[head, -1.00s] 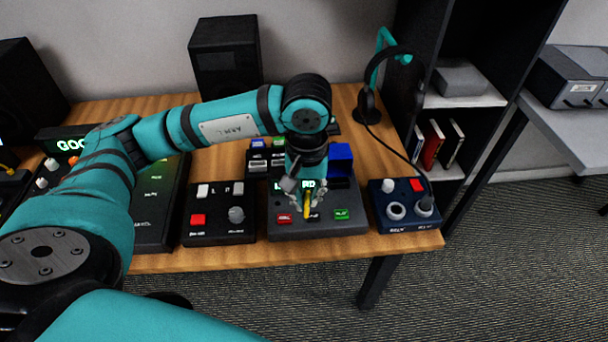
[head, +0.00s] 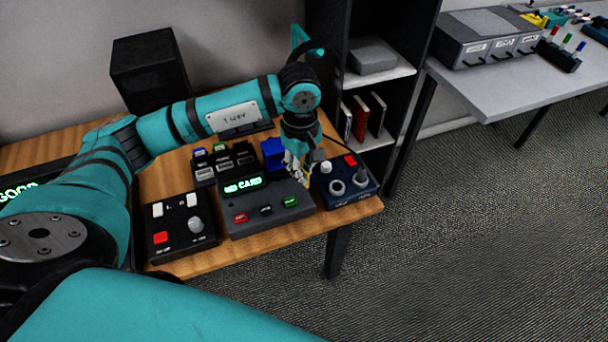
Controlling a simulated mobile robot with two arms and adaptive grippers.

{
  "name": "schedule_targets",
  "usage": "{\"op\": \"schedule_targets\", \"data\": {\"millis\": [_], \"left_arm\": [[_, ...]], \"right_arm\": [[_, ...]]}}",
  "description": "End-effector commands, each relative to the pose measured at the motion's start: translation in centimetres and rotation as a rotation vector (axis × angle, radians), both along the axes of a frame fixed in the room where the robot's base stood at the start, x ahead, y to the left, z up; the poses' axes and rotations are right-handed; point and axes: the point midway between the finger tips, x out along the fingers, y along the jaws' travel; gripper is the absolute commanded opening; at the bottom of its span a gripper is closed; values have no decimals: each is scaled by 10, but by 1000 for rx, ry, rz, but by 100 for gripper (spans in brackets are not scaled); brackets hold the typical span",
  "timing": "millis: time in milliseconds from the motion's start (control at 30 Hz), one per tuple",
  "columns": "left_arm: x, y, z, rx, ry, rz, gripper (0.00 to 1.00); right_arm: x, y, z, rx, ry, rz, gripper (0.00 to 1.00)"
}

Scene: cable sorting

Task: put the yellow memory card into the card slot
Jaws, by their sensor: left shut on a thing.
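The yellow memory card (head: 307,185) is a small yellow sliver at the fingertips of my left gripper (head: 299,174). My left gripper points down and is shut on the card, over the gap between the card reader's right side and the blue-black box. The grey card reader (head: 240,212) lies on the desk, with a lit green display reading "NO CARD" (head: 243,185) and red, black and green buttons. I cannot make out its card slot at this size. My right gripper is not in view.
A blue block (head: 272,153) stands behind the reader. A blue-black box with knobs (head: 350,192) sits close on the right, and a black button box (head: 178,228) on the left. Dark shelves (head: 330,60) and a grey table (head: 510,80) stand to the right.

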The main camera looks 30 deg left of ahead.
Motion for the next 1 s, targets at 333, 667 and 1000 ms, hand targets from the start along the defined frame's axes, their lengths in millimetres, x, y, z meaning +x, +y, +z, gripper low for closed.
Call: {"op": "schedule_targets", "data": {"millis": [333, 667, 1000], "left_arm": [[45, 68, 3, 7, 19, 942, 0], [52, 93, -10, 14, 14, 1236, 0], [51, 93, -35, 15, 16, 1233, 0]], "right_arm": [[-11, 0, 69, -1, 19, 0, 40], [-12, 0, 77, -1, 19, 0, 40], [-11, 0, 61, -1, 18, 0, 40]]}}
